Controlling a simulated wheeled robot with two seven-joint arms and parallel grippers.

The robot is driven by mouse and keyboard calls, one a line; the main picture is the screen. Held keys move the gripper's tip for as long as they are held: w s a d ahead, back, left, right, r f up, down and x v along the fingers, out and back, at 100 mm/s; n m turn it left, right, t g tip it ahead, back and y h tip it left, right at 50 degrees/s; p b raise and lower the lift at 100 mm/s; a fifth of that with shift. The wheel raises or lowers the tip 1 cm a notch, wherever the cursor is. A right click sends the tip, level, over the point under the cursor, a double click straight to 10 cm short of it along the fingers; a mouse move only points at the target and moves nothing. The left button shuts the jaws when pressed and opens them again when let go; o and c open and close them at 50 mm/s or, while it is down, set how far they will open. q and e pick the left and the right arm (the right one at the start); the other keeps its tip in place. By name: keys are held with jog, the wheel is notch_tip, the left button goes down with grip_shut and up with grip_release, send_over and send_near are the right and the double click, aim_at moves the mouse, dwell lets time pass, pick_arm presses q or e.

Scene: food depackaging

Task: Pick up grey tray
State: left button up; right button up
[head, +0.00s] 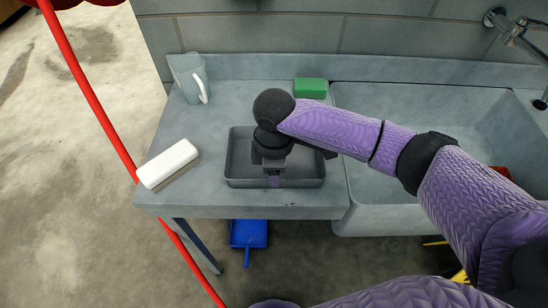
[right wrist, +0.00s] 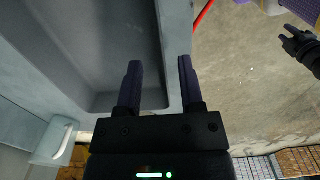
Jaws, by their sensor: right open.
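The grey tray (head: 240,162) is a shallow rectangular pan lying on the counter left of the sink, and it looks empty. My right gripper (head: 273,182) points down at the tray's near side, and its arm hides part of the tray. In the right wrist view, the open fingers of my right gripper (right wrist: 160,75) stand on either side of the near wall of the tray (right wrist: 105,45); contact cannot be told. A dark gripper, my left one (right wrist: 289,38), shows small at the upper right of that view, its opening unclear.
A green sponge (head: 310,88) lies behind the tray. A white block-shaped brush (head: 168,163) lies near the left edge. The sink (head: 420,105) is on the right. A red pole (head: 90,95) crosses the left; a blue dustpan (head: 248,233) is below.

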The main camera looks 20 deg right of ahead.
notch_tip(320, 180, down, 4)
jog(key=shift+s+r+b, duration=0.1)
jog(key=shift+s+b, duration=0.05)
jog(key=shift+b, duration=0.25)
grip_shut()
dwell(1.1)
